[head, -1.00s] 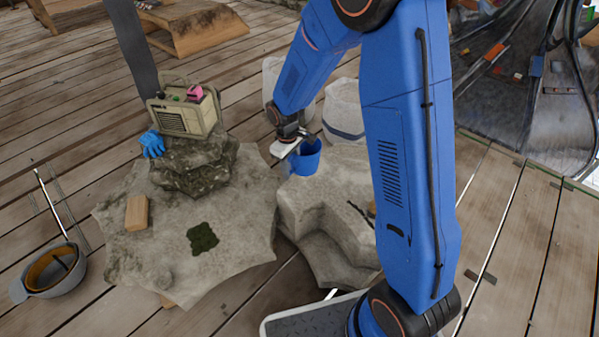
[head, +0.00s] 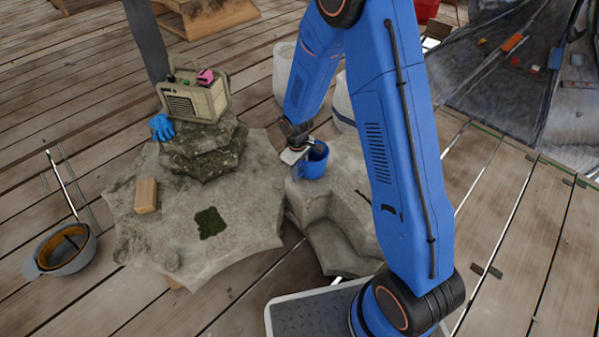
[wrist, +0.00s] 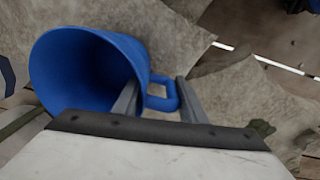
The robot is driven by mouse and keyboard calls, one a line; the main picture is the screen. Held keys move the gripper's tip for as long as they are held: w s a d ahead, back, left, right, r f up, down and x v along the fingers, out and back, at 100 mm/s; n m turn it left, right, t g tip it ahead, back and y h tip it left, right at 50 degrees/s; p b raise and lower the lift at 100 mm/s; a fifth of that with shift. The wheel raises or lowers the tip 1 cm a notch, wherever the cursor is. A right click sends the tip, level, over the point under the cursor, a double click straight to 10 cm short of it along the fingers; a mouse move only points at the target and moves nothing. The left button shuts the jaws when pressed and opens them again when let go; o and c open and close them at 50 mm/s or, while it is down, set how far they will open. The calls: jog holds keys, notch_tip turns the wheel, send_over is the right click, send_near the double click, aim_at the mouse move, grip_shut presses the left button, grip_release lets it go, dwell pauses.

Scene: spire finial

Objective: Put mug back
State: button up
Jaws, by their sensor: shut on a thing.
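A blue mug (head: 314,162) is held at the end of my arm, over or close to the right-hand stone block in the head view. In the wrist view the blue mug (wrist: 85,65) is large at the left, its open mouth towards the camera and its handle at the right. My gripper (wrist: 160,95) is shut on the handle, one finger on each side of it. In the head view my gripper (head: 300,152) is small and partly hidden by the mug. I cannot tell whether the mug's base touches the stone.
A flat stone slab (head: 245,238) carries a wooden block (head: 146,195), a dark green moss patch (head: 209,222) and a stacked rock (head: 200,155) with a beige radio (head: 195,98) and blue glove (head: 161,127). The stepped stone block (head: 330,215) is at right. A cap (head: 62,250) lies left.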

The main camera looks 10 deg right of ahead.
jog(key=shift+f, duration=0.25)
jog(key=o, duration=1.3)
jog(key=shift+r, duration=0.1)
jog(key=r, duration=1)
jog(key=shift+s+a+r, duration=0.25)
jog(key=shift+a+r, duration=0.05)
jog(key=shift+s+r, duration=0.1)
jog(key=shift+r, duration=0.85)
jog(key=s+d+r+m+t, duration=0.1)
jog(key=s+d+r+m, duration=0.2)
jog(key=s+d+r, duration=0.55)
jog(key=s+d+r+m+t, duration=0.2)
jog(key=s+d+r+m, duration=0.1)
jog(key=s+r, duration=1)
jog(key=s+d+r+m+t, duration=0.1)
jog(key=s+d+r+m, duration=0.1)
jog(key=s, duration=0.8)
jog(key=shift+s+r+y, duration=0.3)
jog(key=shift+s+r, duration=0.05)
jog(key=shift+r, duration=0.55)
